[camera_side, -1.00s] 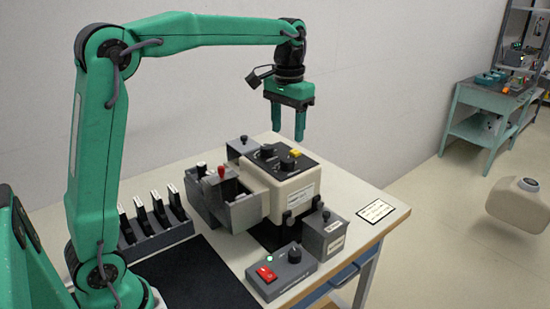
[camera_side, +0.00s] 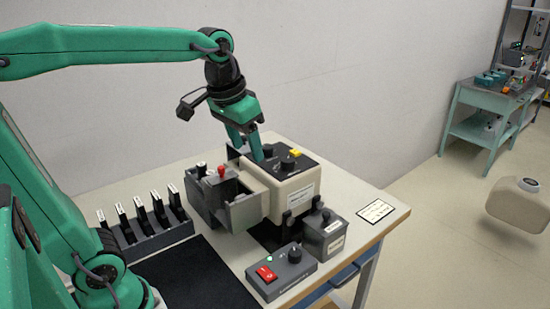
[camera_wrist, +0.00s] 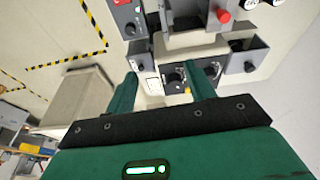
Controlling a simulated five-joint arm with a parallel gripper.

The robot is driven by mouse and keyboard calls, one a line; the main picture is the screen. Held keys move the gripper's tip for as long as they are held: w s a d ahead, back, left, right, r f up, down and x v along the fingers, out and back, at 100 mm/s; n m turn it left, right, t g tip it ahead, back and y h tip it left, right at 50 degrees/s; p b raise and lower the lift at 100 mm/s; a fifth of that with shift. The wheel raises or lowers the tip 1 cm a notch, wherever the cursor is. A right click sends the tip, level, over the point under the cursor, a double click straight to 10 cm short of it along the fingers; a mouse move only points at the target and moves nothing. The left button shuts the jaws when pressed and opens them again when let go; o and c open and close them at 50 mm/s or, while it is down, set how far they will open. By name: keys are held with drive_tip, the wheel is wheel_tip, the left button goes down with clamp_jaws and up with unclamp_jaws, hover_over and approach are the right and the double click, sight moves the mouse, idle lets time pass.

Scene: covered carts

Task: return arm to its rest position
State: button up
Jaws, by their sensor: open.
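My gripper (camera_side: 248,147) is green, open and empty. In the side view its fingers point down and a little right, in front of or over the back left of the cream machine (camera_side: 290,195); I cannot tell the exact gap. In the wrist view my gripper (camera_wrist: 160,85) shows two fingers spread apart, with the machine's dark knob panel (camera_wrist: 208,74) between and beyond them. Nothing is held. The machine has black knobs and a yellow button on top.
A grey open bin (camera_side: 245,212) and a red knob (camera_side: 222,172) sit left of the machine. A rack (camera_side: 155,236) holds several dark upright pieces. A control box with a red switch (camera_side: 266,273) and a grey lidded box (camera_side: 323,235) stand in front. The dark mat (camera_side: 195,275) is clear.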

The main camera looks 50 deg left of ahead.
drive_tip(key=s+f+t, duration=0.2)
drive_tip(key=s+f, duration=0.4)
drive_tip(key=s, duration=0.3)
drive_tip(key=shift+s+d+m+t, duration=0.3)
drive_tip(key=shift+s+d, duration=0.05)
drive_tip(key=shift+d, duration=0.1)
